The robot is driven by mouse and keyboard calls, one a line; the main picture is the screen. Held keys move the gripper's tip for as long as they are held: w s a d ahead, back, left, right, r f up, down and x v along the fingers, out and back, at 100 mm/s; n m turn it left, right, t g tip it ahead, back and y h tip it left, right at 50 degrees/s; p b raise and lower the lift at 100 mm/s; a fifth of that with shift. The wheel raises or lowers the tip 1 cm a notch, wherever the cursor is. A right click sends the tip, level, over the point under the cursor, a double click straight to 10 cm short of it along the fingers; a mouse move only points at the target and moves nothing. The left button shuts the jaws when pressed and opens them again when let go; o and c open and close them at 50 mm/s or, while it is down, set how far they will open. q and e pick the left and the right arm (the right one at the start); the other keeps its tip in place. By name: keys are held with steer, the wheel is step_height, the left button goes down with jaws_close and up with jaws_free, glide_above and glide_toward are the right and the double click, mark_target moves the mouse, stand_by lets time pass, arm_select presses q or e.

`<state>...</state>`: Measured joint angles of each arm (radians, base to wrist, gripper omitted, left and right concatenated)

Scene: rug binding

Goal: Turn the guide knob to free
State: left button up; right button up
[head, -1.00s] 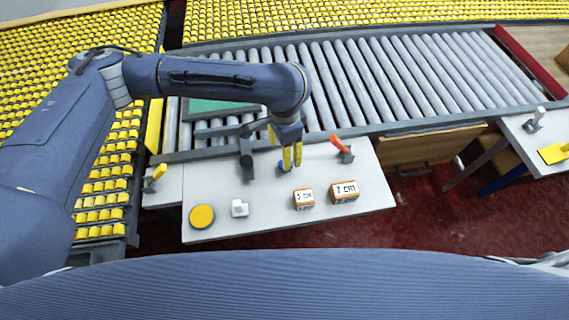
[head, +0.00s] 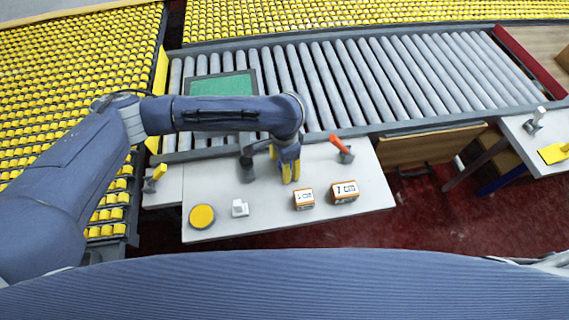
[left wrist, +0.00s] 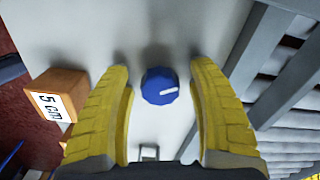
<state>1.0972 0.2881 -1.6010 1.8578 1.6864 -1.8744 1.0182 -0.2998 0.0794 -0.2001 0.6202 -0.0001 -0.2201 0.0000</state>
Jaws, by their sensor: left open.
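The guide knob (left wrist: 160,86) is a round blue knob with a short white pointer line, on the pale table. In the left wrist view the line points to the right from the knob's middle. My left gripper (head: 291,178) has yellow fingers and points down over the table. In the left wrist view the open fingers (left wrist: 160,75) stand on either side of the knob, with a gap on each side. In the head view the fingers hide the knob. My right gripper is not in view.
A 5 cm block (head: 304,199) and a 7 cm block (head: 344,192) stand right of the gripper. A red lever (head: 341,147) is behind them. A white piece (head: 240,208) and a yellow disc (head: 202,216) sit to the left. A roller conveyor (head: 370,80) runs behind the table (head: 260,224).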

arm_select(q)
jaws_close()
stand_by(0.3)
